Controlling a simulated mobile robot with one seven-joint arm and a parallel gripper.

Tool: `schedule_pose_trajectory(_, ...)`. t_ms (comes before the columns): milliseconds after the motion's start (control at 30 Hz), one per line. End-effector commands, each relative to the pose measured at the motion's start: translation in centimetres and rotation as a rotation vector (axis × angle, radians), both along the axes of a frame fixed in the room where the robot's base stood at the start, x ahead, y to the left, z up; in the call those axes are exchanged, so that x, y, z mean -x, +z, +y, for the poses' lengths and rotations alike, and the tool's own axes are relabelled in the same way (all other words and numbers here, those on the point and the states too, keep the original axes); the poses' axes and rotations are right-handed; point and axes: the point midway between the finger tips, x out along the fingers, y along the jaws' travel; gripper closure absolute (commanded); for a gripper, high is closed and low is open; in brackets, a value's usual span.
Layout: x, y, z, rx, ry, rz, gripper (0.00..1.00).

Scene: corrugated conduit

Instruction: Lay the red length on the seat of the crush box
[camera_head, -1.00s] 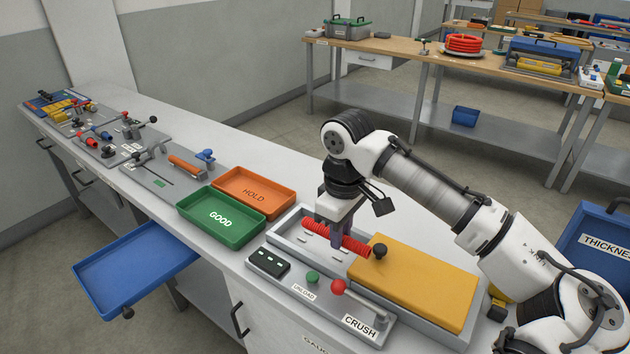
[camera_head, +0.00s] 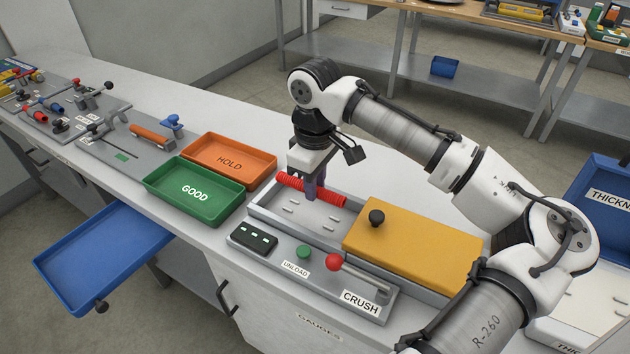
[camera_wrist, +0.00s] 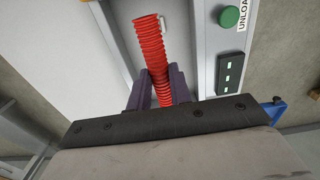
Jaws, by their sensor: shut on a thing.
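The red length (camera_head: 322,194) is a short ribbed corrugated tube. My gripper (camera_head: 314,195) is shut on it and holds it roughly level, over the far left part of the crush box (camera_head: 264,205). In the wrist view the red length (camera_wrist: 152,50) runs between my two dark fingers (camera_wrist: 153,92) and sticks out well past them. The seat is the grey recessed floor (camera_head: 305,222) of the box, with several small pale pegs on it. The tube appears above the floor; its exact height cannot be told. The yellow lid (camera_head: 415,245) with a black knob (camera_head: 376,217) covers the box's right part.
A red-balled lever (camera_head: 334,262), a green UNLOAD button (camera_head: 303,251) and a black indicator box (camera_head: 254,238) line the near side. The green GOOD tray (camera_head: 195,195) and orange HOLD tray (camera_head: 230,160) stand to the left. A blue tray (camera_head: 105,250) juts from the bench front.

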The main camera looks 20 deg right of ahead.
Motion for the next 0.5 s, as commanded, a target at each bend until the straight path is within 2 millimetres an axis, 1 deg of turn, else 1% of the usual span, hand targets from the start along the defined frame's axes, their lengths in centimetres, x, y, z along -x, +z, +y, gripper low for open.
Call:
schedule_pose_trajectory(33, 0.0, -1.1, 0.0, 0.002, 0.000, 0.000, 1.00)
schedule_pose_trajectory(100, 0.0, -1.8, 0.0, 0.002, 0.000, 0.001, 1.00)
schedule_pose_trajectory(500, 0.0, -5.4, 0.0, -0.002, 0.001, 0.001, 1.00)
